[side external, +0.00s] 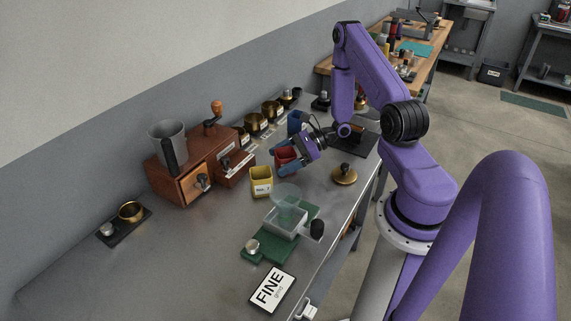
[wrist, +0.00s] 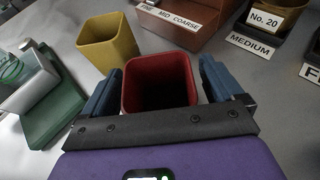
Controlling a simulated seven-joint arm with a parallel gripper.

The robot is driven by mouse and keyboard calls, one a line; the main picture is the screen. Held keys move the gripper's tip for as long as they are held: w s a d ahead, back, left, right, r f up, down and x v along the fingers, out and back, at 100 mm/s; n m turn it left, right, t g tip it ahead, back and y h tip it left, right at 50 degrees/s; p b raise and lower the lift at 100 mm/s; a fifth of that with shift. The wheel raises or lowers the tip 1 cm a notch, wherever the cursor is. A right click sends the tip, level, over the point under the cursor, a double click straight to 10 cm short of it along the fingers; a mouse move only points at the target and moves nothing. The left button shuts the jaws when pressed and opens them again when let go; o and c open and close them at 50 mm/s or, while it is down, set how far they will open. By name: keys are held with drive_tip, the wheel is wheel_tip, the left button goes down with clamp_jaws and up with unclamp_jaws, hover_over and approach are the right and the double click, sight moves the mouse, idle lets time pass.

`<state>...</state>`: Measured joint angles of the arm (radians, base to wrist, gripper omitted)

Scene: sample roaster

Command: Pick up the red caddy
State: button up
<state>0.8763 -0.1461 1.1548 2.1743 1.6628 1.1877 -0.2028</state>
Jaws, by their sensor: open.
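The red caddy (wrist: 160,72) is an open-topped square cup with a dark inside, standing on the metal bench. In the wrist view it lies between the two blue fingers of my gripper (wrist: 160,88), with the left finger close beside its wall and a small gap at the right. The gripper is open around it. In the side view my gripper (side external: 294,161) is low at the red caddy (side external: 282,157), and its fingers hide part of the caddy.
A yellow caddy (side external: 261,182) stands beside the red one. A blue caddy (side external: 296,122) is behind. A wooden grinder box (side external: 187,176), brass cups (side external: 256,124), a green-based scale (side external: 260,241) and a brass lidded piece (side external: 344,174) surround it. The bench's left front is clear.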

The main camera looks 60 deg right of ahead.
drive_tip(key=shift+w+a+f, duration=0.2)
drive_tip(key=shift+w+a, duration=0.1)
drive_tip(key=c, duration=1.2)
drive_tip(key=shift+r, duration=0.2)
